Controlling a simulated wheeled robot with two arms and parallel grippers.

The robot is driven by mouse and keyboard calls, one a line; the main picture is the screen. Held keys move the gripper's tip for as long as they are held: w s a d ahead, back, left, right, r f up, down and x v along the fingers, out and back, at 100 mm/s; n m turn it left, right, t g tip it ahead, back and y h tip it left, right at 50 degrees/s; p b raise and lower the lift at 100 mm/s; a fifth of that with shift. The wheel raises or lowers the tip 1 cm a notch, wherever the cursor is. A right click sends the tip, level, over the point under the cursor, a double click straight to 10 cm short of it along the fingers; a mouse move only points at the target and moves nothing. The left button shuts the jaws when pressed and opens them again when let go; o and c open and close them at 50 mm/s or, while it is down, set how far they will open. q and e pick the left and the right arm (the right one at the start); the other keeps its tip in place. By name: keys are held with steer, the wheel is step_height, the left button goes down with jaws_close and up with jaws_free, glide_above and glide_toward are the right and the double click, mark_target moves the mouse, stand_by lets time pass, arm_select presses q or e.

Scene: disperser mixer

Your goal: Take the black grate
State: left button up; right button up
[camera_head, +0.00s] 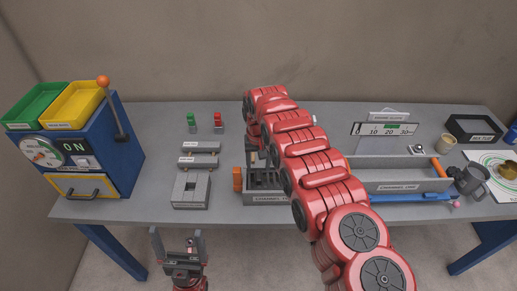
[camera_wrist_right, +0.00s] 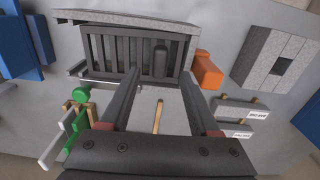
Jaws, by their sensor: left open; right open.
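The black grate (camera_wrist_right: 115,50) shows in the right wrist view as a row of dark upright bars inside a grey tray (camera_wrist_right: 150,20). A dark cylinder (camera_wrist_right: 160,62) stands against the bars. In the head view the tray (camera_head: 285,199) is at mid-table, partly hidden by my red right arm, and the dark bars (camera_head: 262,178) show in it. My right gripper (camera_wrist_right: 158,80) is open, its fingers apart, pointing toward the grate with nothing held. My left gripper (camera_head: 178,238) is open and empty in front of the table's front edge, far from the grate.
An orange block (camera_head: 238,179) sits at the tray's left end. A long grey tray (camera_head: 405,175) is on the right. Green parts (camera_wrist_right: 80,96) and a wooden rod (camera_wrist_right: 158,115) lie near my right gripper.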

mark_target(259, 176)
steer(key=shift+f+b, duration=0.85)
steer(key=shift+f, duration=1.3)
jaws_close()
steer(key=c, duration=0.6)
jaws_free()
jaws_close()
steer(key=shift+s+p, duration=0.3)
steer(key=shift+p, duration=0.8)
